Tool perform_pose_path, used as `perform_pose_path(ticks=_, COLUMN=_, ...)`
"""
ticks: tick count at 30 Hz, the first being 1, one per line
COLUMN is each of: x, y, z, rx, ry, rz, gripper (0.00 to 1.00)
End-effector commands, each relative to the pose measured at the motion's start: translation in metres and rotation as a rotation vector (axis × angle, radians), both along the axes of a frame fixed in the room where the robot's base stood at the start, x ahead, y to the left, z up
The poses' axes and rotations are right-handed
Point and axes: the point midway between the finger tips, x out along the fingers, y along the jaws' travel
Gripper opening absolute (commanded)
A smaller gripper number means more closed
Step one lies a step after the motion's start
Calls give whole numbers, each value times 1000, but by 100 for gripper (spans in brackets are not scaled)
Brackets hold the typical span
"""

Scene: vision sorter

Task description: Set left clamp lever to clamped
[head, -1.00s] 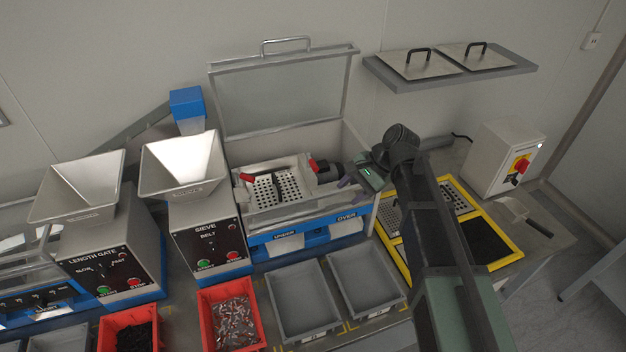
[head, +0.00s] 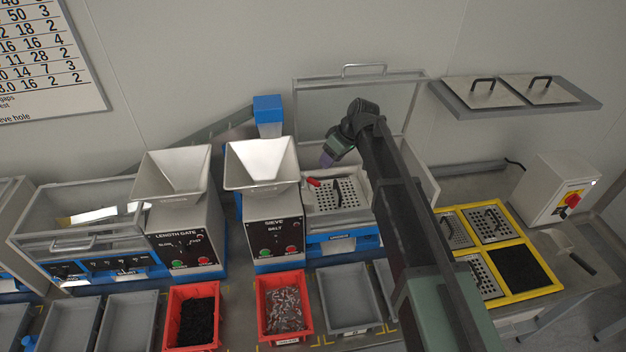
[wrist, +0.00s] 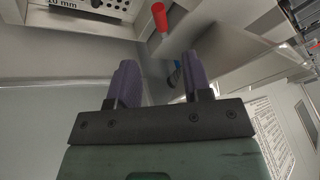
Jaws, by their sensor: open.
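The left clamp lever, with a red handle (head: 313,182), is at the left edge of the perforated sieve plate (head: 345,194) in the open-lidded sieve box. My gripper (head: 327,160) is above and slightly right of this lever, apart from it. In the wrist view my gripper (wrist: 161,78) is open, with nothing between its two purple fingers. A red handle (wrist: 160,17) shows beyond the fingertips, near the top of that view. My arm covers the right side of the sieve box, so the right lever is hidden in the head view.
The sieve hopper (head: 262,165) stands close left of the box. The raised clear lid (head: 315,105) is behind my gripper. A yellow-framed rack (head: 548,268) with sieve plates lies to the right. Red bins (head: 283,336) and grey bins (head: 349,325) line the front.

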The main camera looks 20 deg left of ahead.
Motion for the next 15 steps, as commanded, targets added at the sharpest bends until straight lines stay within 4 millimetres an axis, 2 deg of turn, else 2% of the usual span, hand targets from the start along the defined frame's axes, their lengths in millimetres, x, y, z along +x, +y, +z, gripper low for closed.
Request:
perform_pose_path(ticks=1, x=0, y=3, z=-12, rx=0, ry=0, rz=0, gripper=45)
perform_pose_path(ticks=9, x=-3, y=27, z=-73, rx=-1, ry=2, rz=0, gripper=45)
perform_pose_path(ticks=12, x=-4, y=36, z=-89, rx=-1, ry=2, rz=0, gripper=45)
perform_pose_path(ticks=15, x=-5, y=42, z=-95, rx=-1, ry=2, rz=-1, gripper=45)
